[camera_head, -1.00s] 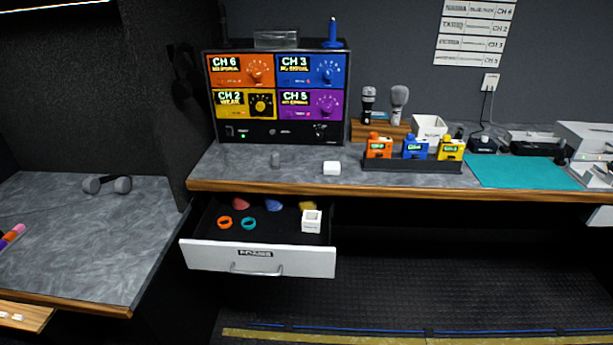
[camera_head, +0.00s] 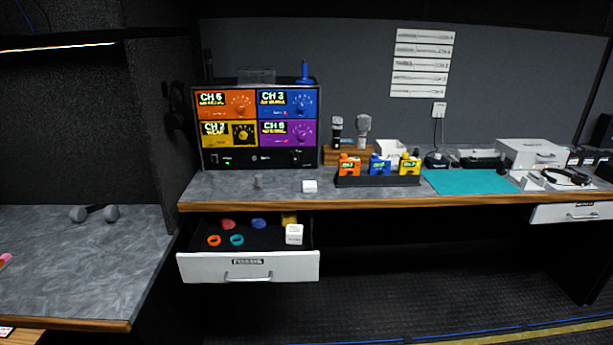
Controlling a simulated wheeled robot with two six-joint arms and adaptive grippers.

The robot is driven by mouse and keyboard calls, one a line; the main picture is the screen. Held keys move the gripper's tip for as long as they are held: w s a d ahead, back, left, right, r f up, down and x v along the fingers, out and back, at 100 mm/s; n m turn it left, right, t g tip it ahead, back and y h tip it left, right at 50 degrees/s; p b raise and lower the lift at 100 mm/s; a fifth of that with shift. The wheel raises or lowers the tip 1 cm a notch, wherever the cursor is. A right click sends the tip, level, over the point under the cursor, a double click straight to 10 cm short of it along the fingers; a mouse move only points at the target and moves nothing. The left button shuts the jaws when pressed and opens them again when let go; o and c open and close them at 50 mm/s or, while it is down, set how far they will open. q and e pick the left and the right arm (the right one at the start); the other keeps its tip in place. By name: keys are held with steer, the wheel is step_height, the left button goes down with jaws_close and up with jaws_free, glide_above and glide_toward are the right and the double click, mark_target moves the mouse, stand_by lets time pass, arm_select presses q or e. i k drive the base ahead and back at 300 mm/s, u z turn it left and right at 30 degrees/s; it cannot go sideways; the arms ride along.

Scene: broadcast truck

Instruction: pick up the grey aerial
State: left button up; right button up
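No long grey aerial stands out clearly. A dark upright aerial (camera_head: 208,64) stands at the top left of the channel rack, and its exact colour is hard to tell. A blue aerial (camera_head: 304,72) stands upright at the rack's top right. The rack (camera_head: 254,159) has orange, blue, yellow and purple channel panels. Neither of my grippers is in view.
An open drawer (camera_head: 206,264) holds rings, coloured pieces and a white box. A dark holder (camera_head: 378,181) carries orange, blue and yellow packs. A teal mat (camera_head: 470,182) is bare. Grey headphones (camera_head: 93,213) lie on the left desk.

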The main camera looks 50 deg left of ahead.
mark_target(258, 178)
steer(key=z, duration=0.2)
steer(key=i, duration=1.4)
steer(key=u, duration=0.6)
steer(key=i, duration=0.8)
steer(key=u, duration=0.9)
